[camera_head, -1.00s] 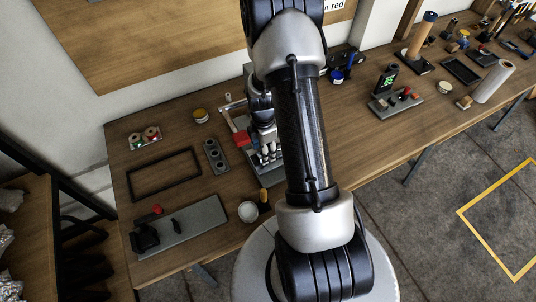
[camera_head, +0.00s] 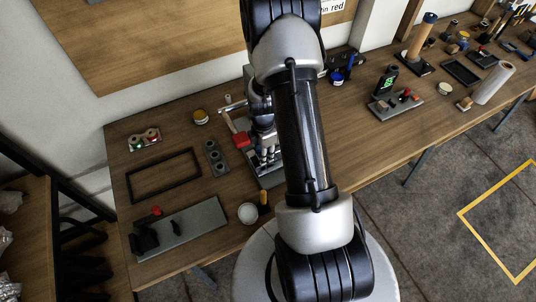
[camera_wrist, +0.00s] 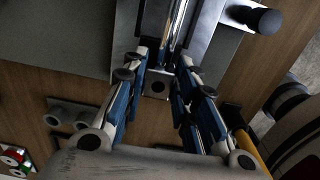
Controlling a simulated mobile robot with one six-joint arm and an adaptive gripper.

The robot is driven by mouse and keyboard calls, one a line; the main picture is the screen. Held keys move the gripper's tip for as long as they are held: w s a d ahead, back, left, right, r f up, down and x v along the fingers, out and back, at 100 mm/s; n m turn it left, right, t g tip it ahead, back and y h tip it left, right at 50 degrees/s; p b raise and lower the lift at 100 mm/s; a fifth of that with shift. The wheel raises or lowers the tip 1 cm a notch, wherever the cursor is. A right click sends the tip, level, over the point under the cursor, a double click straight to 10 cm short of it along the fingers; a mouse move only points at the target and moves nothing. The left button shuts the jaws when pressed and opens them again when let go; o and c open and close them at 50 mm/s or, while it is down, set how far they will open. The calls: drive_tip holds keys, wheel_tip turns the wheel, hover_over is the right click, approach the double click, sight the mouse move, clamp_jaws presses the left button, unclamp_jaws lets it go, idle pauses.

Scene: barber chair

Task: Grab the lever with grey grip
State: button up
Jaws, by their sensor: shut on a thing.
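The metal device (camera_head: 268,179) stands on the workbench, partly hidden behind my arm in the head view. My gripper (camera_head: 266,155) is down at it, just right of a red block (camera_head: 242,139). In the wrist view, the blue-padded fingers of my gripper (camera_wrist: 161,70) reach in from both sides. Bright metal rods (camera_wrist: 175,25) run up and away beyond the fingertips. My gripper is shut on a part of the device, which seems to be the lever with grey grip; the contact itself is largely hidden by the fingers. A dark round knob (camera_wrist: 264,20) sticks out at upper right.
Left of the device lie a grey block with holes (camera_head: 215,157), a black frame (camera_head: 163,176) and a grey plate (camera_head: 190,228). Bench right of my arm has free room.

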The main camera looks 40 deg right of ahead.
clamp_jaws()
drive_tip(key=shift+r, duration=0.1)
